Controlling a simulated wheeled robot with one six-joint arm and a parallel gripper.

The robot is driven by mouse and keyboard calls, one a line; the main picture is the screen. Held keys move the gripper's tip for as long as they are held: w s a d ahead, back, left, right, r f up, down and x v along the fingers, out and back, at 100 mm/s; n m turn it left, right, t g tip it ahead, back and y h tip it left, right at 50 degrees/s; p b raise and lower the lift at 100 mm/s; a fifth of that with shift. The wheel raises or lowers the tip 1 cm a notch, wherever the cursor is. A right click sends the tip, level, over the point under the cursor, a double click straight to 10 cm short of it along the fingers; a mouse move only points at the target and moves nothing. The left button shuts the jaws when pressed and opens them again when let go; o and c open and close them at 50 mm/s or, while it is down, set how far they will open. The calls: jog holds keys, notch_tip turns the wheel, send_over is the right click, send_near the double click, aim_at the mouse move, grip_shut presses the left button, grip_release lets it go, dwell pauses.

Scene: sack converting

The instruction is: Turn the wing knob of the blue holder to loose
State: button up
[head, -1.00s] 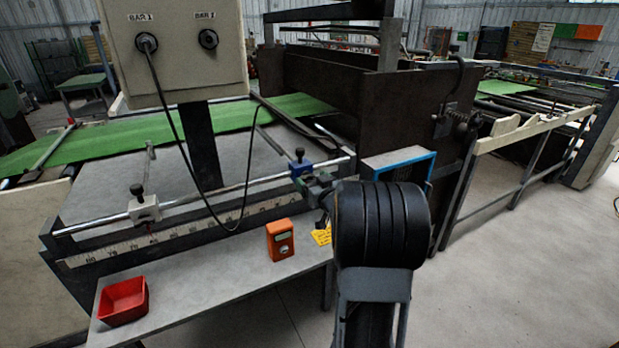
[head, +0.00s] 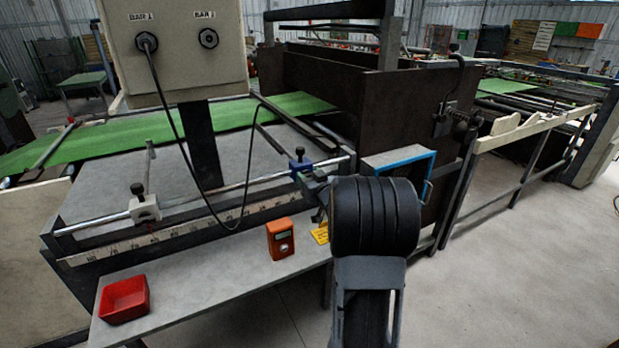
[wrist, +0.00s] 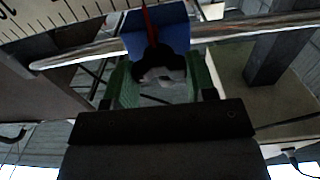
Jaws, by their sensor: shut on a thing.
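The blue holder (head: 300,166) sits on the long steel rail at the right of the head view, with a black knob on its top. It also shows at the top of the wrist view (wrist: 158,28), with a red pointer in front of it. The dark wing knob (wrist: 152,55) faces my wrist camera. My gripper (wrist: 158,74) is shut on this knob, with a green finger on each side. In the head view my gripper (head: 315,184) is beside the holder and mostly hidden by my arm. The knob's exact angle is hard to read.
A white holder (head: 145,206) with a black knob sits further left on the rail (head: 235,188), above a scale strip. Below, a grey shelf (head: 205,285) bears a red tray (head: 123,300) and an orange device (head: 280,239). A black cable (head: 183,145) hangs across the rail.

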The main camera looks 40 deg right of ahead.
jog(key=shift+c, duration=1.2)
jog(key=shift+f+n+b, duration=0.1)
jog(key=shift+n+b, duration=0.2)
jog(key=shift+b, duration=0.15)
jog(key=n+b, duration=0.1)
jog(key=b, duration=0.1)
jog(key=shift+f+n+b, duration=0.2)
jog(key=shift+n+b, duration=0.2)
jog(key=n+b, duration=0.5)
jog(key=b, duration=0.1)
jog(key=shift+a+n, duration=0.15)
jog(key=shift+n, duration=0.15)
jog(key=n+b, duration=0.4)
jog(key=n, duration=0.1)
jog(key=shift+b, duration=0.3)
jog(key=shift+a+n+b, duration=0.1)
jog(key=shift+n+b, duration=1.5)
jog(key=shift+n, duration=0.8)
